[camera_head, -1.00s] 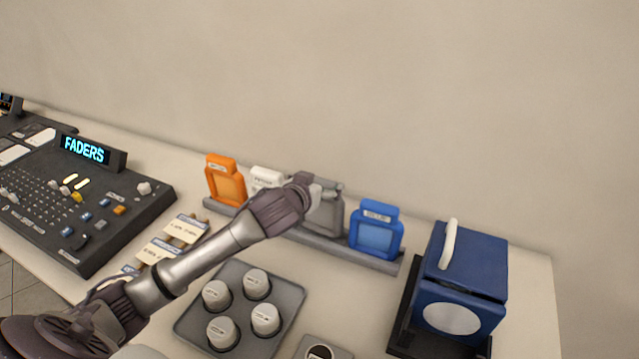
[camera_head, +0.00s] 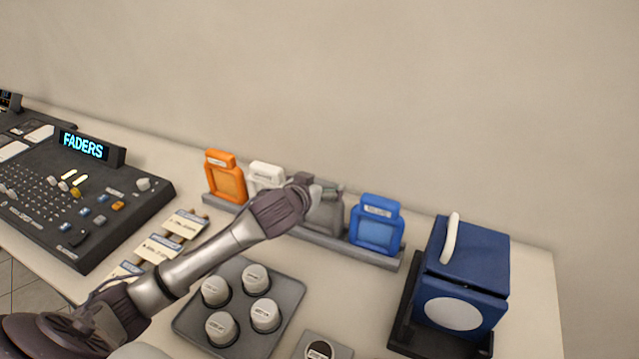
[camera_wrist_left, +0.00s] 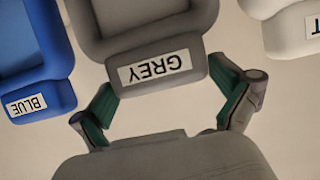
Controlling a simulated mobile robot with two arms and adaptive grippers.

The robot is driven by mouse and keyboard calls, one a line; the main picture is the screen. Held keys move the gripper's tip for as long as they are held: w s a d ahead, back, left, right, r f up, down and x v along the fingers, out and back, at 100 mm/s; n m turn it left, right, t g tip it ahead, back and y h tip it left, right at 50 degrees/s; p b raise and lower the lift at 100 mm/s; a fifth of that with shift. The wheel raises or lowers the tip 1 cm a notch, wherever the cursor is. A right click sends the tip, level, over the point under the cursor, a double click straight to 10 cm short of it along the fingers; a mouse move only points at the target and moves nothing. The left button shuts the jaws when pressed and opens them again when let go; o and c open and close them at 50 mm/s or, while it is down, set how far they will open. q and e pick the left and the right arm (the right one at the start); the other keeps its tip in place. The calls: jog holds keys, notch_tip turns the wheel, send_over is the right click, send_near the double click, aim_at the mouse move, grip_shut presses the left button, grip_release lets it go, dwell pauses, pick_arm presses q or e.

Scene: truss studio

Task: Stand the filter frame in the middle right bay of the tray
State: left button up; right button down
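The grey filter frame (camera_head: 327,215) is upright in the middle right bay of the long grey tray (camera_head: 325,241), between the white and blue frames. My left gripper (camera_head: 317,190) reaches it from the left. In the left wrist view, the gripper (camera_wrist_left: 163,78) has a fingertip against each side of the top tab of the grey frame (camera_wrist_left: 158,68), labelled GREY. It is shut on that tab. The arm hides part of the frame, and I cannot see clearly whether its foot rests on the tray floor. My right gripper is not in view.
Orange (camera_head: 226,178), white (camera_head: 266,177) and blue (camera_head: 376,224) frames stand in the tray's other bays. In front are a dark tray (camera_head: 284,309) of several knobs, label cards (camera_head: 160,247) and a mixing console (camera_head: 100,205). A blue box (camera_head: 462,275) stands right.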

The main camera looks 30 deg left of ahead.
pick_arm(q)
jog(key=shift+s, duration=0.25)
jog(key=v, duration=1.1)
jog(key=shift+s+r, duration=0.2)
jog(key=shift+s, duration=0.05)
